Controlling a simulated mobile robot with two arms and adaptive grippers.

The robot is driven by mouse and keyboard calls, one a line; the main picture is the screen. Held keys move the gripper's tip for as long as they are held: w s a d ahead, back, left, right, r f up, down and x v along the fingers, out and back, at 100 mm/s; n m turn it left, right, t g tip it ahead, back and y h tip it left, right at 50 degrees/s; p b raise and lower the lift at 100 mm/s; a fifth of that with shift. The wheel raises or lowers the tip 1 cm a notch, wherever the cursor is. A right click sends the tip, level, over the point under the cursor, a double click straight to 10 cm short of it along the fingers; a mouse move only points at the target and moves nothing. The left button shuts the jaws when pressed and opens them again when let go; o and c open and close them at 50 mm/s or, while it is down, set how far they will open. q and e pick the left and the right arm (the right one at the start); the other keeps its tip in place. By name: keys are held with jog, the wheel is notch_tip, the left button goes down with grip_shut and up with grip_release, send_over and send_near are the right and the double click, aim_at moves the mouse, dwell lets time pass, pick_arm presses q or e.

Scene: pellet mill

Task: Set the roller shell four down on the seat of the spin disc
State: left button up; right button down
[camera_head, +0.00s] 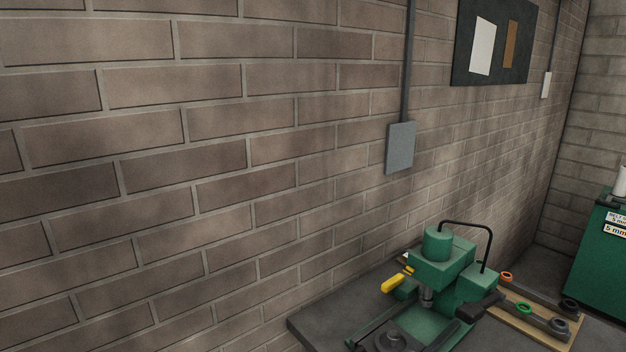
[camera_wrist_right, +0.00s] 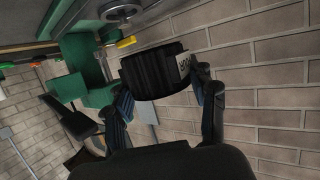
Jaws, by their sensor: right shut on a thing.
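A round grey disc with a central knob (camera_head: 390,341), seemingly the spin disc, sits at the bottom edge of the head view; a grey disc (camera_wrist_right: 120,12) also shows at the top of the wrist view, apart from the shell. Its seat is not clearly seen. Neither gripper shows in the head view.
A green press (camera_head: 443,262) with a black bent bar and yellow handle (camera_head: 397,283) stands on the grey bench (camera_head: 318,318). Right of it, a wooden board (camera_head: 530,325) carries tools with coloured rings. A green cabinet (camera_head: 597,258) stands far right. A brick wall runs behind.

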jog(key=s+d+r+m+h+b, duration=0.1)
jog(key=s+d+r+m+h, duration=0.1)
jog(key=s, duration=0.4)
jog(key=shift+s+d+r, duration=0.2)
jog(key=shift+d+r, duration=0.25)
jog(key=shift+d, duration=0.2)
